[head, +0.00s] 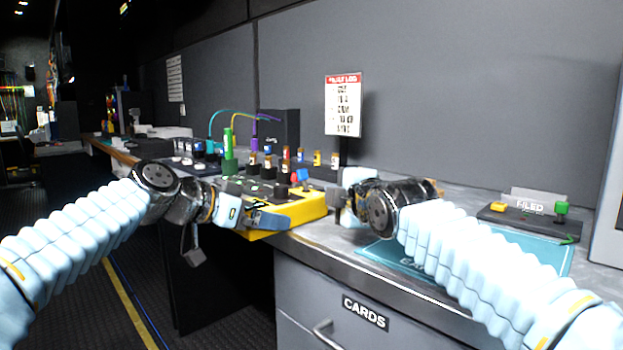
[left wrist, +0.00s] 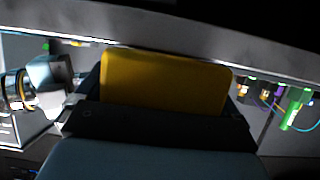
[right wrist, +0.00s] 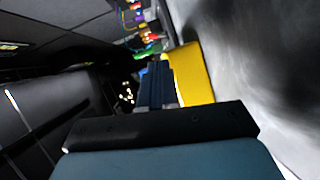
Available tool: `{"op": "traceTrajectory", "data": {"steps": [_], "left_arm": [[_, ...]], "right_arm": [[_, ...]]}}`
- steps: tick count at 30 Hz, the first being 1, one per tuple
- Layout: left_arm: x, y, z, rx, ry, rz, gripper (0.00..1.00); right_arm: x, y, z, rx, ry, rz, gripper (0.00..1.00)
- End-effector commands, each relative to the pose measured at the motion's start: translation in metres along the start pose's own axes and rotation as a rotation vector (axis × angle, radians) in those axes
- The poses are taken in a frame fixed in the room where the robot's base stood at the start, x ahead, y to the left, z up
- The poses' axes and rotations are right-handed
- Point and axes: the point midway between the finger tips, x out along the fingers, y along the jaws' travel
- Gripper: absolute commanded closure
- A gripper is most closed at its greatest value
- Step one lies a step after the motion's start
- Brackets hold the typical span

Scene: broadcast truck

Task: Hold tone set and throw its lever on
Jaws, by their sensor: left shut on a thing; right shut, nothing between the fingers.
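The tone set, a yellow case (head: 308,209) with a dark top panel, sits at the counter's front edge in the head view. My left gripper (head: 270,221) is shut on its near side; the yellow case fills the space between the fingers in the left wrist view (left wrist: 165,82). My right gripper (head: 345,206) is shut and empty, just right of the case. In the right wrist view its closed fingers (right wrist: 160,88) point alongside the yellow case (right wrist: 190,72). Small red and blue parts (head: 299,176) show at the set's far right; I cannot tell which is the lever.
Several coloured plugs and a green post (head: 229,158) stand behind the set, with cables to a dark box (head: 279,130). A teal mat (head: 375,252) lies under my right arm. A CARDS drawer (head: 365,312) is below the counter.

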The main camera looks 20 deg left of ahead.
Motion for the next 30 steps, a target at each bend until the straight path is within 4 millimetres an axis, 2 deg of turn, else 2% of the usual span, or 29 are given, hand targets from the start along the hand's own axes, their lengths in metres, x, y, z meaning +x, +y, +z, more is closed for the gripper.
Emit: {"op": "traceTrajectory", "data": {"steps": [9, 20, 21, 30], "left_arm": [[0.0, 0.0, 0.0, 0.0, 0.001, 0.0, 0.47], [0.0, 0.0, 0.0, 0.0, 0.001, 0.0, 0.47], [0.0, 0.0, 0.0, 0.0, 0.001, 0.0, 0.02], [-0.003, 0.0, -0.001, 0.0, 0.001, -0.001, 0.0]], "right_arm": [[-0.02, -0.011, 0.011, 0.001, 0.0, -0.001, 1.0], [-0.021, -0.011, 0.011, 0.001, 0.0, 0.0, 1.0], [-0.021, -0.011, 0.011, 0.001, 0.0, 0.0, 1.0], [-0.021, -0.011, 0.011, 0.001, 0.0, 0.0, 1.0]]}}
